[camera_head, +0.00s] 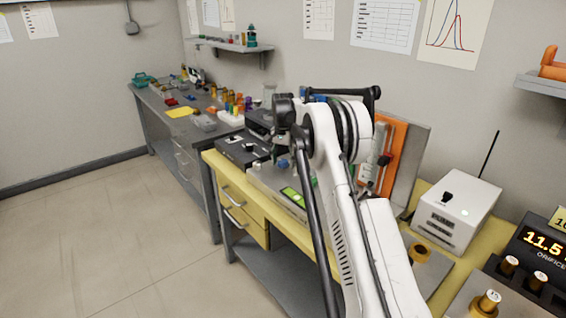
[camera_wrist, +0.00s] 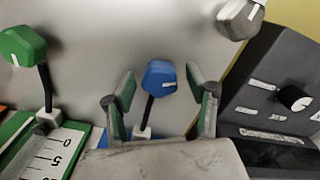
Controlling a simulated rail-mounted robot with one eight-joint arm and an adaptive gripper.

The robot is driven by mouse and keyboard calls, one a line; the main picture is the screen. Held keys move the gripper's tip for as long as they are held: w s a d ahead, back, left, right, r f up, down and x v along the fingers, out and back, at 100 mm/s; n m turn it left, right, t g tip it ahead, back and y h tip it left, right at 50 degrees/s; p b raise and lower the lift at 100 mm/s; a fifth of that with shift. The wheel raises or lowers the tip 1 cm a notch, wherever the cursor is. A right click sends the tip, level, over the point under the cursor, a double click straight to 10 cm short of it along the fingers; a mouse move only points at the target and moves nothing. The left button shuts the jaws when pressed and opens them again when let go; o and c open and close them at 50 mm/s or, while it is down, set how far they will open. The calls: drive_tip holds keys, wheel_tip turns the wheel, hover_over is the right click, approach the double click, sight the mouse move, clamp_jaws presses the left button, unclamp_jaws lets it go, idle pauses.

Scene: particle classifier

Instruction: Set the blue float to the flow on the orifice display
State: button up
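In the wrist view a blue hexagonal knob (camera_wrist: 159,78) with a pale mark stands on a dark stem between the two fingers of my gripper (camera_wrist: 159,88). The gripper is open, with a gap on both sides of the knob. A strip of blue (camera_wrist: 117,125) shows behind the left finger; most of it is hidden. I cannot make out a blue float. In the head view the orifice display (camera_head: 545,242) at the right edge shows orange digits starting 11.5, cut off by the frame. A small blue patch (camera_head: 283,163) shows beside my arm.
A green knob (camera_wrist: 22,46) and a green-edged scale (camera_wrist: 58,150) marked 0 and 5 lie left. A grey knob (camera_wrist: 240,18) is upper right. A black box (camera_wrist: 272,95) with a dial stands right. A white box (camera_head: 456,210) stands on the yellow bench.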

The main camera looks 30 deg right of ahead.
sight(283, 161)
drive_tip(key=shift+r, duration=0.1)
wheel_tip(283, 161, up, 12)
idle(0.5)
idle(0.5)
